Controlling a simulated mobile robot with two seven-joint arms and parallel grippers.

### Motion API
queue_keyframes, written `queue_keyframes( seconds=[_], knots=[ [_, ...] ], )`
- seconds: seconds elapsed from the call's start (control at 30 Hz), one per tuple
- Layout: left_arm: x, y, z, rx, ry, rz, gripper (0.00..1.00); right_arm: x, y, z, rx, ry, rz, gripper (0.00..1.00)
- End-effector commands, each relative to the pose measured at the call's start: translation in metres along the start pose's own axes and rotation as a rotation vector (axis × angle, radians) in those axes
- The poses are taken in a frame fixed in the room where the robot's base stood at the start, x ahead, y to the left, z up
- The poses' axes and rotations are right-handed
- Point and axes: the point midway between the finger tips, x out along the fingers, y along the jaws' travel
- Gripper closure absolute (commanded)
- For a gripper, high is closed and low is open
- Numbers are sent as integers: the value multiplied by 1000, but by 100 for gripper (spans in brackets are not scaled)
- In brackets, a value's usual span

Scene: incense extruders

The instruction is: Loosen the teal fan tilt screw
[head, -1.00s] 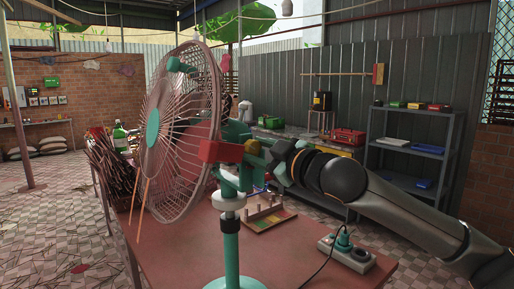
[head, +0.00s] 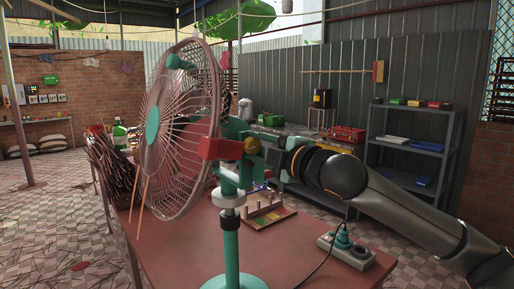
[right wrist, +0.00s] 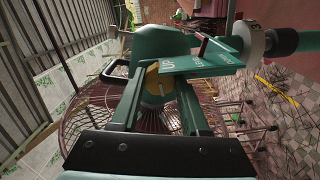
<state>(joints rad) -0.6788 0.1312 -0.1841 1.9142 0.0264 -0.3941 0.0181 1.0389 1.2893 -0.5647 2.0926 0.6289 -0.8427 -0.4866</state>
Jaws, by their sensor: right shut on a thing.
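The teal fan (head: 232,245) stands upright on the table, its round cage facing left. Its yellow tilt screw knob (head: 252,146) sits on the side of the neck, beside a red part (head: 220,149). My right gripper (head: 258,152) comes in from the right and is shut on the knob. In the right wrist view the two fingers (right wrist: 155,88) lie on either side of the yellow knob (right wrist: 152,76), which is partly hidden between them. A teal plate with white lettering (right wrist: 195,66) is close to the right finger. My left gripper is not in view.
The reddish table (head: 180,250) holds a power strip (head: 346,250) with a plugged cable, a wooden peg board (head: 268,214) behind the fan and a bundle of incense sticks (head: 108,163) at the left. Grey shelves (head: 410,150) stand at the back right.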

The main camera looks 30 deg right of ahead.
Motion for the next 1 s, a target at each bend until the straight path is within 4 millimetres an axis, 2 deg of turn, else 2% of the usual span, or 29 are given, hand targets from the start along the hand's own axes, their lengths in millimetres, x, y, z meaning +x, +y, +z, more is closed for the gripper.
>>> queue_keyframes(
  seconds=[0.57, 0.6, 0.83, 1.0],
  knots=[
    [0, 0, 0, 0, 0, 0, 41, 0, 0, 0, -30, -2, 0, 100],
    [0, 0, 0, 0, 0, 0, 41, 0, 0, 0, -30, -2, 0, 52],
    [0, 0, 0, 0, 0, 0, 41, 0, 0, 0, -29, -1, 0, 26],
    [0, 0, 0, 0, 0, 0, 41, 0, 0, 0, -29, -1, 0, 25]
  ],
)
